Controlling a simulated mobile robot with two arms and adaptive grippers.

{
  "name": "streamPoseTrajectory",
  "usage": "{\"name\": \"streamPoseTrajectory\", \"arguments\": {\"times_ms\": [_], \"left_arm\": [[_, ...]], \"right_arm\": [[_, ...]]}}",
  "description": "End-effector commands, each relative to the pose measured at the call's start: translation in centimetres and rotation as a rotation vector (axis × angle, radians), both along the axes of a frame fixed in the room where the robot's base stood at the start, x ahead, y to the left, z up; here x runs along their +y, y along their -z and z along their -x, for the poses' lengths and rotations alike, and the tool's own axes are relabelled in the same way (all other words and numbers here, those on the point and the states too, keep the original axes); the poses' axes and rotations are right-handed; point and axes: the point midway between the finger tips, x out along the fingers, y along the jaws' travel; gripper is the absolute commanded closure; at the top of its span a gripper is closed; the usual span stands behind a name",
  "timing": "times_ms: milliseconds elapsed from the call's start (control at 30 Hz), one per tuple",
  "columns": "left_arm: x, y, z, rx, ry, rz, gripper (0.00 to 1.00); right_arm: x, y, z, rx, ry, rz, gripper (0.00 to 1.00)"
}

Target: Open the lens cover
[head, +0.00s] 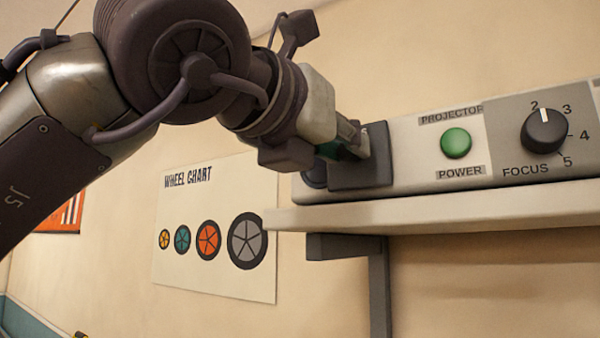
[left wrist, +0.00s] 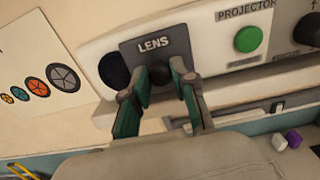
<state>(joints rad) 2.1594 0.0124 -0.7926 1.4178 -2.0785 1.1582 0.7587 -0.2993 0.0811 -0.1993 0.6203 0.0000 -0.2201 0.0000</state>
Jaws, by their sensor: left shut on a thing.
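The lens cover (head: 375,170) is a dark grey plate at the left end of the projector (head: 408,160). In the left wrist view the plate (left wrist: 152,45) reads LENS. A dark round lens (left wrist: 112,70) shows partly at the plate's left edge; it also shows in the head view (head: 314,177), low beside the plate. My left gripper (head: 354,142) is at the front of the cover. In the left wrist view its teal-padded fingers (left wrist: 162,74) are shut on a small dark knob of the cover, mostly hidden between them. My right gripper is not in view.
The projector stands on a pale wall shelf (head: 450,210) with a dark bracket (head: 378,290) below. Right of the cover are a green power button (head: 457,143) and a black focus knob (head: 545,131). A wheel chart (head: 200,270) hangs on the wall at the left.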

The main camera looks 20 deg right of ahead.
Motion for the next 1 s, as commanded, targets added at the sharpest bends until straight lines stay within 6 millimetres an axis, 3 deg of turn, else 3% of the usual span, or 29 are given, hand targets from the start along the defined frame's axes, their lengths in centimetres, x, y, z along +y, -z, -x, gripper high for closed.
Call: {"name": "streamPoseTrajectory", "arguments": {"times_ms": [100,433,467,567,1000], "left_arm": [[-1.0,0.2,1.3,-0.003,0.001,-0.002,1.00],[-1.1,0.0,1.4,-0.001,0.000,-0.002,1.00],[-1.1,0.0,1.4,-0.001,0.000,-0.002,0.69],[-1.1,0.0,1.4,-0.001,-0.001,-0.002,0.52],[-0.2,-0.1,2.0,-0.002,-0.002,0.000,0.50]], "right_arm": [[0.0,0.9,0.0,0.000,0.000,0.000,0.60],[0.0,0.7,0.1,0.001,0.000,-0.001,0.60],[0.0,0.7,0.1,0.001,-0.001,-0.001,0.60],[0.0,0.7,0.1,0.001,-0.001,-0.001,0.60],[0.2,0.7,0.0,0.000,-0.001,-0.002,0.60]]}}
